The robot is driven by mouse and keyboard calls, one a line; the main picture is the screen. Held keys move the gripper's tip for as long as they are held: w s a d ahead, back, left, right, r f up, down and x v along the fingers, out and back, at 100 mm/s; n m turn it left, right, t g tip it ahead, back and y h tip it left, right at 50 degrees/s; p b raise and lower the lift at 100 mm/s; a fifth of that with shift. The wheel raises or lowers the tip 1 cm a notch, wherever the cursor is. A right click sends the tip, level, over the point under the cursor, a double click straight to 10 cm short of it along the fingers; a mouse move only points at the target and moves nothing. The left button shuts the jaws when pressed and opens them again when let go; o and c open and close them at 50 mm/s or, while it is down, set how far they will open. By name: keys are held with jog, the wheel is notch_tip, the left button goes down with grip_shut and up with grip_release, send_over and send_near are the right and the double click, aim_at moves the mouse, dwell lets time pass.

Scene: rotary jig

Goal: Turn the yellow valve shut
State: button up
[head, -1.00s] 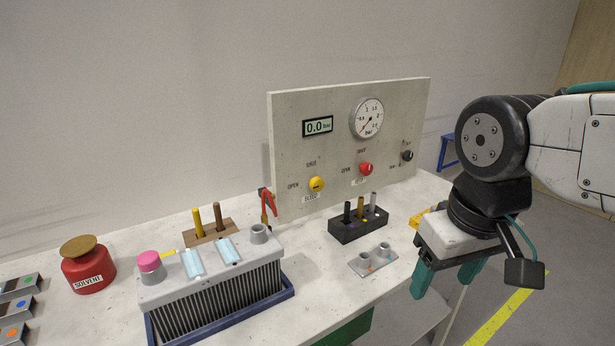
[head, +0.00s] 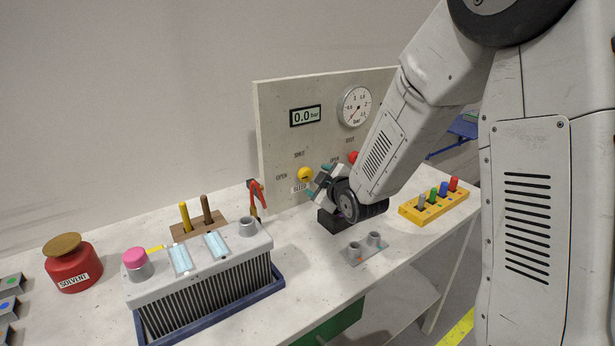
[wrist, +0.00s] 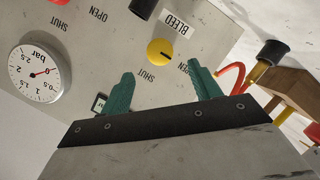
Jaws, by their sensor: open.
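The yellow valve (head: 305,174) is a round knob on the upright grey panel (head: 276,115), above a BLEED label. In the wrist view the yellow valve (wrist: 161,52) shows a short dark mark that seems to point toward the OPEN lettering, with SHUT printed on another side. My gripper (head: 318,182) is close to the panel, just right of the valve in the head view. In the wrist view my gripper (wrist: 160,74) has its teal fingers spread, one to each side below the valve. It is empty and appears apart from the knob.
A red knob (head: 353,157) and a gauge (head: 356,106) are on the panel, partly behind my arm. A ribbed grey box (head: 205,290) stands at front left.

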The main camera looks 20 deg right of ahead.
aim_at(307, 175)
jog(key=x, duration=0.8)
jog(key=shift+w, duration=0.1)
jog(key=c, duration=1)
